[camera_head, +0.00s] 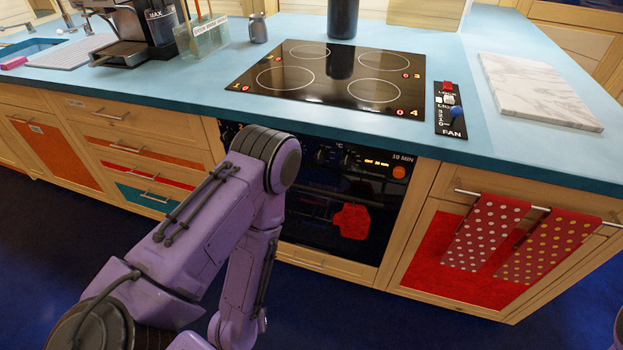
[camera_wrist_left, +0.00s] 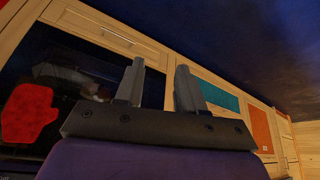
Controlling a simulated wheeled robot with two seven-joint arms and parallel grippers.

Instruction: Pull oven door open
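The oven (camera_head: 325,225) is built in under the cooktop, with a dark glass door that looks shut. A red mitt-shaped patch (camera_head: 350,221) shows on the door front; it also shows at the left of the left wrist view (camera_wrist_left: 30,112). A thin handle bar (camera_head: 335,195) crosses the upper door, partly hidden by my purple left arm. My left gripper (camera_wrist_left: 158,80) shows in the left wrist view with its two fingers apart and nothing between them. It is in front of the oven door's edge and nearby drawers; contact cannot be told. My right gripper is not in view.
The blue countertop (camera_head: 210,88) overhangs the oven and carries the black cooktop (camera_head: 330,77). Two dotted red towels (camera_head: 485,230) hang on a rail at right. Drawers (camera_head: 145,150) are at left. The dark blue floor (camera_head: 340,310) is clear in front.

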